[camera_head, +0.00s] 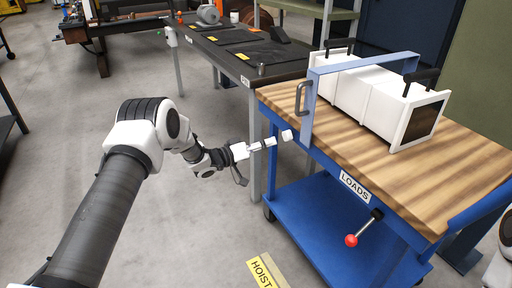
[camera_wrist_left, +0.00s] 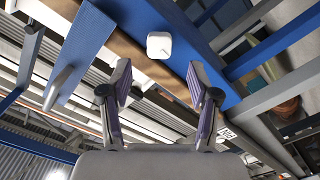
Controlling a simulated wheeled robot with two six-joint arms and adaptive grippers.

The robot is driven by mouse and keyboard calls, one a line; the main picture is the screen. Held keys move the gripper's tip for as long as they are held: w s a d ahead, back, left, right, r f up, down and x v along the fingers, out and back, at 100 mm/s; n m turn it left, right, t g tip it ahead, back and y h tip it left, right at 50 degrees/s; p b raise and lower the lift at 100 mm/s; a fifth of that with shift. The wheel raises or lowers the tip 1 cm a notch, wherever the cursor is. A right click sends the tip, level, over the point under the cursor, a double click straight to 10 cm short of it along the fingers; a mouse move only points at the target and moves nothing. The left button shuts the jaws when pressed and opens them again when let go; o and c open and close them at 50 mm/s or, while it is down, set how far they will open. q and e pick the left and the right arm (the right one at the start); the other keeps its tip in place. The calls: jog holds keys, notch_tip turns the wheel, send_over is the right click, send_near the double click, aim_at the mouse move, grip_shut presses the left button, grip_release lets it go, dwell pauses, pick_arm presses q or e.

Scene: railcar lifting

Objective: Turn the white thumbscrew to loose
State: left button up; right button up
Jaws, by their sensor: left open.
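The white thumbscrew (camera_head: 287,135) is a small pale knob at the near left edge of the cart, by the foot of the light-blue bracket (camera_head: 308,98). In the left wrist view the thumbscrew (camera_wrist_left: 159,45) shows as a rounded white square against a blue part. My left gripper (camera_head: 267,143) is just left of the thumbscrew and points at it. In the left wrist view my left gripper (camera_wrist_left: 158,74) has its fingers apart with nothing between them. The thumbscrew lies beyond the fingertips, roughly centred between them. My right gripper is not in view.
A white box-shaped load (camera_head: 371,96) with black handles sits on the cart's wooden top (camera_head: 468,140), under the bracket. A red-knobbed lever (camera_head: 351,240) sticks out below the LOADS label (camera_head: 355,187). A dark-topped table (camera_head: 243,47) stands behind. The floor left of the cart is clear.

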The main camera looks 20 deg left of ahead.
pick_arm(q)
jog(key=v, duration=0.4)
jog(key=shift+s+a, duration=0.25)
